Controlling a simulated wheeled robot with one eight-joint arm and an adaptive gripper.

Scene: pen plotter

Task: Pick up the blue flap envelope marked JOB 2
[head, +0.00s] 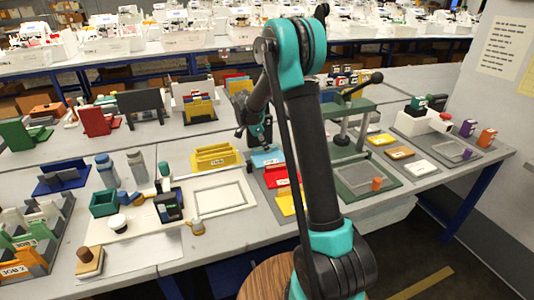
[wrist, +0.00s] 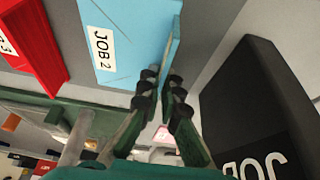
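The blue flap envelope (wrist: 125,40) lies flat on the grey surface in the wrist view, with a white JOB 2 label and a raised blue flap along its right side. In the head view the blue envelope (head: 266,158) lies on a dark mat, partly hidden by my arm. My gripper (wrist: 162,76) has its two dark fingers a little apart, with a narrow gap between them. The fingertips are at the near end of the raised flap. I cannot tell whether they touch it. In the head view the fingers are hard to make out.
A red envelope (wrist: 32,45) lies left of the blue one. A black block (wrist: 245,95) with white JOB lettering stands close at the right. In the head view a yellow envelope (head: 289,203) lies nearer, and a yellow rack (head: 214,157) stands to the left.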

